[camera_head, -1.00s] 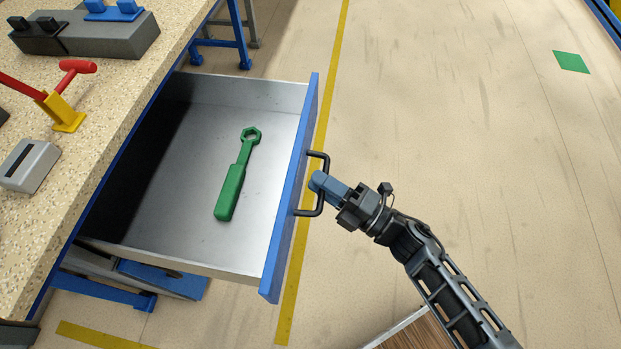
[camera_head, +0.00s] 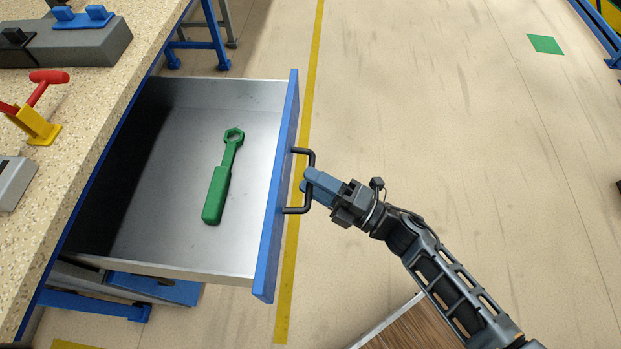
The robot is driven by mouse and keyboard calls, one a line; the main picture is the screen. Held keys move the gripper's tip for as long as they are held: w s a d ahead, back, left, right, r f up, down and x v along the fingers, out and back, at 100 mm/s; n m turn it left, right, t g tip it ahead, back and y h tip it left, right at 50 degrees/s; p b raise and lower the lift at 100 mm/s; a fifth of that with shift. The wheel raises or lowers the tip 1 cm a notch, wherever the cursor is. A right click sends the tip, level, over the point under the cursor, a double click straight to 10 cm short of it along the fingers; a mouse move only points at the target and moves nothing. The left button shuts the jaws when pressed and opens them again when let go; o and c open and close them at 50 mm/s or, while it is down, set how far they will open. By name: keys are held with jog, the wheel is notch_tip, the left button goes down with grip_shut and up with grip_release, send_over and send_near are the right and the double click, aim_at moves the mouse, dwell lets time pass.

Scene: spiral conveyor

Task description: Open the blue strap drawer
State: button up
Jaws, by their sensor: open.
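The blue-fronted drawer (camera_head: 276,200) stands pulled well out from under the speckled workbench, with its grey metal inside showing. A green wrench (camera_head: 222,180) lies in it. A black bar handle (camera_head: 311,160) sits on the outer side of the drawer front. My gripper (camera_head: 308,182) is at the handle, with its blue fingertips at the bar's middle. The jaws are open; the gap between the fingers is hard to see from this angle. I cannot tell whether the fingers touch the bar.
The workbench (camera_head: 105,100) at left bears a red-handled yellow clamp (camera_head: 38,115) and grey blocks with blue and black parts. A wooden-topped piece (camera_head: 405,330) is at the bottom, below my arm. Floor right of the drawer is clear, with a yellow line (camera_head: 312,90) and green square (camera_head: 545,44).

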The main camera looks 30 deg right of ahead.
jog(key=v, duration=0.6)
jog(key=shift+s+d, duration=0.15)
jog(key=shift+s, duration=0.1)
jog(key=shift+f, duration=0.1)
jog(key=s+r+m+g+h+p, duration=0.2)
jog(key=s+r+m+h+p, duration=0.6)
jog(key=s+r+m, duration=1.3)
notch_tip(320, 180, up, 5)
jog(key=shift+s+a+f+m+g+h, duration=0.1)
jog(key=shift+s+a+m+g+h, duration=0.3)
jog(key=shift+m+h, duration=0.5)
